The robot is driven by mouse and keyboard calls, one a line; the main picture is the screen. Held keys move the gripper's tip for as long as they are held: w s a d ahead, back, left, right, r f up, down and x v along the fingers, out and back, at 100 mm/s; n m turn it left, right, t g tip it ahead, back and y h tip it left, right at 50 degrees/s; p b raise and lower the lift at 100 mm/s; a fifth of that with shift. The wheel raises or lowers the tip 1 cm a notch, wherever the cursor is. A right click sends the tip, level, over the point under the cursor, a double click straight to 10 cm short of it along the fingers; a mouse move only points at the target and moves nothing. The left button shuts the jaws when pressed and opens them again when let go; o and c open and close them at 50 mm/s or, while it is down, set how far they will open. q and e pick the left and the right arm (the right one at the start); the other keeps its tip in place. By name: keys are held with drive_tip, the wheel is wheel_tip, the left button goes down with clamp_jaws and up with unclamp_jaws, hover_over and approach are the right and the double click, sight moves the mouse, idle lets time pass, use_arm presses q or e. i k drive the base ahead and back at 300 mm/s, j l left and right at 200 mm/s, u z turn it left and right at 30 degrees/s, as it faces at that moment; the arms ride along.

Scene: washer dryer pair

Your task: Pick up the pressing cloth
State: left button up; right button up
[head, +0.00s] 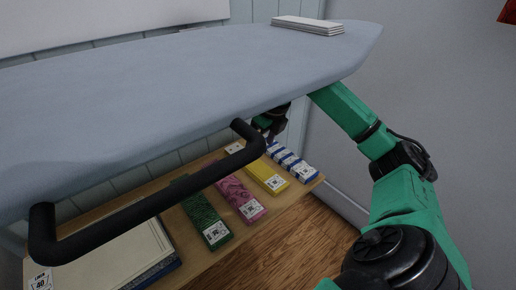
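A flat white folded stack (308,25) lies on top of the grey-blue ironing board (190,70), near its far right end. It looks like folded cloth, but I cannot tell for sure that it is the pressing cloth. My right arm comes in from the right and reaches under the board. My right gripper (270,125) is dark and partly hidden by the board's edge. It is above the back of the low shelf, apart from the white stack; its fingers are too small and shaded to read. My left gripper is out of view.
The wooden shelf (190,262) under the board holds labelled folded items: green (203,217), pink (240,198), yellow (266,175) and blue-white striped (292,162). A large pale flat item (115,258) lies at left. A black bar (150,205) crosses in front.

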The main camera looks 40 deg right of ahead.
sight(316, 27)
drive_tip(key=k+j, duration=0.3)
drive_tip(key=k, duration=0.15)
drive_tip(key=k+j, duration=0.35)
drive_tip(key=k, duration=0.15)
